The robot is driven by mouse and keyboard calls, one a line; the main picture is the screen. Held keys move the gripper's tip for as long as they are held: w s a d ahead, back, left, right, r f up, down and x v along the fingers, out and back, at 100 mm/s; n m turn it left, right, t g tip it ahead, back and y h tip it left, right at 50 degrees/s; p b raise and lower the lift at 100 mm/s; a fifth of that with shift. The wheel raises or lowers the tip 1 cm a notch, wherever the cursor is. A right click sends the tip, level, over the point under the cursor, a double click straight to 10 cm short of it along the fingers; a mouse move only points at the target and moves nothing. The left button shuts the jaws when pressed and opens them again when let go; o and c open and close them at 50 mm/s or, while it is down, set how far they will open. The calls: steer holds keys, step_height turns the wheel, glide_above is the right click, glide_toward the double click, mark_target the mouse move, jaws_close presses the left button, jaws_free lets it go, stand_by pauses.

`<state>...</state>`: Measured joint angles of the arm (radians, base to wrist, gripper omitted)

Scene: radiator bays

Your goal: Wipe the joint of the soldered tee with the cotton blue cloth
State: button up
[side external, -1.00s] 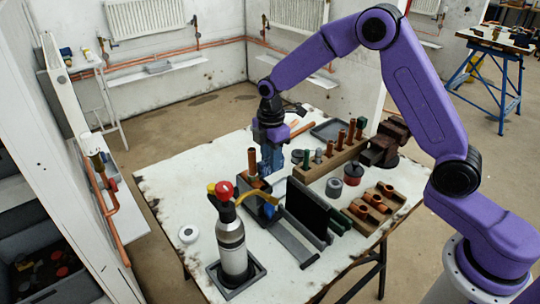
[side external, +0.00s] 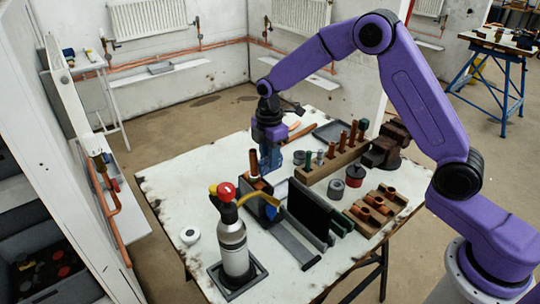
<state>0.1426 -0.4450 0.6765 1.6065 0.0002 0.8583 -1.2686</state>
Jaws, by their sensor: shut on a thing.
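My gripper (side external: 271,158) points down over the middle of the white-topped table. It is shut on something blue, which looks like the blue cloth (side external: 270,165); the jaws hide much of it. An upright copper pipe (side external: 254,160) stands close to the left of the gripper, its foot at a dark holder. It may belong to the soldered tee, but the joint is too small and partly hidden to make out. I cannot tell whether the cloth touches the pipe.
A torch (side external: 232,240) with a red knob stands in front, its yellow neck reaching right. A black upright panel (side external: 309,213) stands right of it. A wooden rack (side external: 328,170), a vice (side external: 388,144) and a fittings block (side external: 376,214) crowd the right.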

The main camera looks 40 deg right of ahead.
steer(key=shift+s+a, duration=0.1)
steer(key=shift+s, duration=0.3)
stand_by(0.4)
steer(key=shift+s, duration=0.3)
steer(key=shift+w, duration=0.35)
stand_by(0.4)
stand_by(0.3)
steer(key=shift+d, duration=1.35)
steer(key=shift+r, duration=3)
